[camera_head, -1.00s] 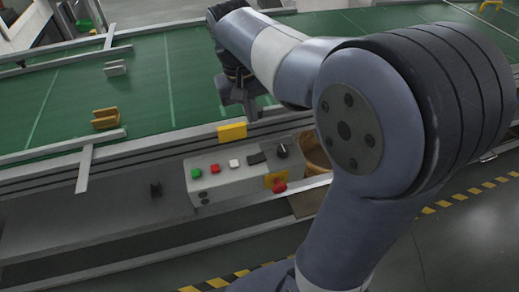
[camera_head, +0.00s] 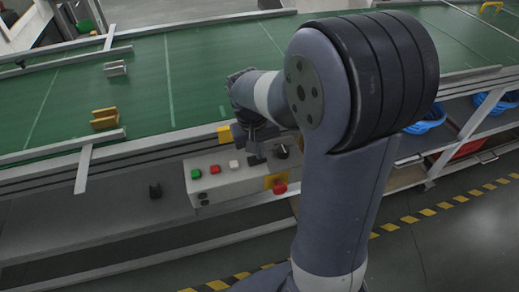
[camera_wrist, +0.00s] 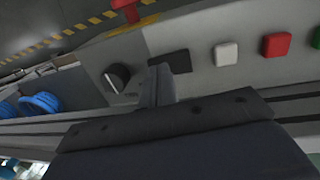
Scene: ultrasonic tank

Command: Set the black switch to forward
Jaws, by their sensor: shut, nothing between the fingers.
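The control box (camera_head: 225,185) on the side of the conveyor carries a black rotary knob (camera_head: 282,152) at its right end, with a pale mark on it. The knob also shows in the wrist view (camera_wrist: 117,77), left of my fingertips. A flat black rectangular piece (camera_wrist: 178,61) sits between the knob and the white button, just behind my fingertips. My gripper (camera_wrist: 161,72) is shut and empty, close over the panel between the knob and the white button. In the head view my gripper (camera_head: 256,157) hides most of the black rectangle. I cannot tell whether the fingers touch it.
The box also has a green button (camera_head: 195,174), a red button (camera_head: 215,170), a white button (camera_head: 234,165) and a red emergency knob (camera_head: 280,187) on a yellow plate. A yellow block (camera_head: 224,134) sits above it on the conveyor edge. Blue baskets (camera_head: 428,118) stand at right.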

